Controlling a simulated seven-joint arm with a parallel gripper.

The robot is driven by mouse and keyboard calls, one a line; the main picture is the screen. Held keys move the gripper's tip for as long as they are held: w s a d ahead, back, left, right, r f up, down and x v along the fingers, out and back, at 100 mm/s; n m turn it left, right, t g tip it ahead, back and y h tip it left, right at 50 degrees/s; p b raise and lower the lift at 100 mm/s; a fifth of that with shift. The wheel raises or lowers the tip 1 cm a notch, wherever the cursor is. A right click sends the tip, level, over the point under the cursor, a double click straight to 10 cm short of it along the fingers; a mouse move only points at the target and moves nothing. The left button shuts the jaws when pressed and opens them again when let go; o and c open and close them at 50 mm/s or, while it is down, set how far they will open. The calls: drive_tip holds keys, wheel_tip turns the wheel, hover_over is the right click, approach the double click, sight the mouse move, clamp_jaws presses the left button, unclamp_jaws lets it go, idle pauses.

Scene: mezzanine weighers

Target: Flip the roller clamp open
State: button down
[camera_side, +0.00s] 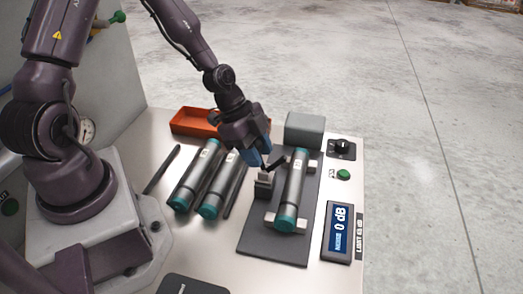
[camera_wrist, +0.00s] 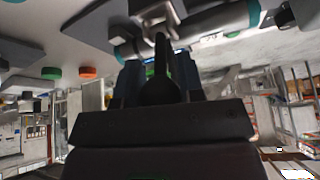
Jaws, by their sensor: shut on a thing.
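The roller clamp (camera_side: 264,186) stands on a dark mat (camera_side: 262,243), just left of a grey roller (camera_side: 294,190) with teal ends. The roller lies on light supports. My gripper (camera_side: 268,158) is at the top of the clamp, with its fingers around the clamp's black lever. In the wrist view the dark lever (camera_wrist: 160,65) runs up between the fingertips of my gripper (camera_wrist: 159,74) towards a metal bracket (camera_wrist: 158,18) beside the roller (camera_wrist: 205,22). My gripper is shut on the lever. Its exact angle is partly hidden by the fingers.
Two more rollers (camera_side: 194,178) (camera_side: 222,184) and dark bars lie to the left. An orange tray (camera_side: 190,122) and a grey block (camera_side: 305,131) stand behind. A black knob (camera_side: 342,147), green button (camera_side: 343,174) and display (camera_side: 337,230) are at the right near the table edge.

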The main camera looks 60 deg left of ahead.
drive_tip(key=shift+s+a+h, duration=0.1)
drive_tip(key=shift+h, duration=0.2)
idle(0.4)
drive_tip(key=c, duration=0.8)
unclamp_jaws()
drive_tip(key=shift+o, duration=0.2)
drive_tip(key=v, duration=1.3)
drive_tip(key=shift+s, duration=0.3)
drive_tip(key=shift+f, duration=0.15)
